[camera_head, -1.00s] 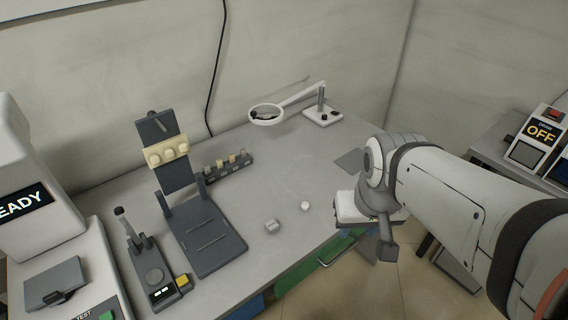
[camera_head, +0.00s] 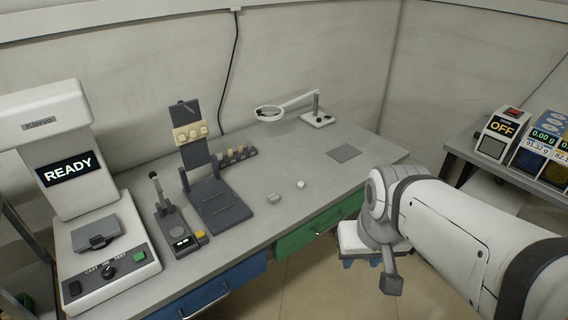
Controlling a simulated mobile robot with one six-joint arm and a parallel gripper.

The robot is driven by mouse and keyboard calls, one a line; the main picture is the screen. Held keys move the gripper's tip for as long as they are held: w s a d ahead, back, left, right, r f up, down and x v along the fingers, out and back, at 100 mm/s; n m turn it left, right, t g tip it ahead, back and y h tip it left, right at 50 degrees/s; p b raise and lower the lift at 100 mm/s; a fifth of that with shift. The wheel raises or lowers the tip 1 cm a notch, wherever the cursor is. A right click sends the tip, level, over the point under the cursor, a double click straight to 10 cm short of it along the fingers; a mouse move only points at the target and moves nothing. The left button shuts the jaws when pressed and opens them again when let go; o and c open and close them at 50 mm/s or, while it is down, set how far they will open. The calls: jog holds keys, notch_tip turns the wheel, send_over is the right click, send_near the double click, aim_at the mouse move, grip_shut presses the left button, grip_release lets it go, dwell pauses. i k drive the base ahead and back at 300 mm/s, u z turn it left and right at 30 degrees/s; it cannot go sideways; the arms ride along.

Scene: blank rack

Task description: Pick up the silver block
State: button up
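A small silver-grey block (camera_head: 273,198) lies on the grey workbench (camera_head: 290,160), near its front edge and to the right of the dark stand. A small white round piece (camera_head: 300,184) lies just to its right, apart from it. My arm comes in from the right. The white end of my arm hangs beyond the bench's front edge, right of the block and well apart from it. Blue finger-like tips of my gripper (camera_head: 361,263) show under the white housing, but they are too small and partly hidden to tell their opening.
A dark stand (camera_head: 222,209) with cream knobs is left of the block, with a small rack (camera_head: 236,157) behind. A magnifier lamp (camera_head: 268,113) stands at the back. A READY machine (camera_head: 100,225) is far left. Bench around the grey pad (camera_head: 344,153) is clear.

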aim_at(272, 198)
jog(key=u, duration=0.15)
jog(key=i, duration=0.9)
jog(key=z, duration=0.05)
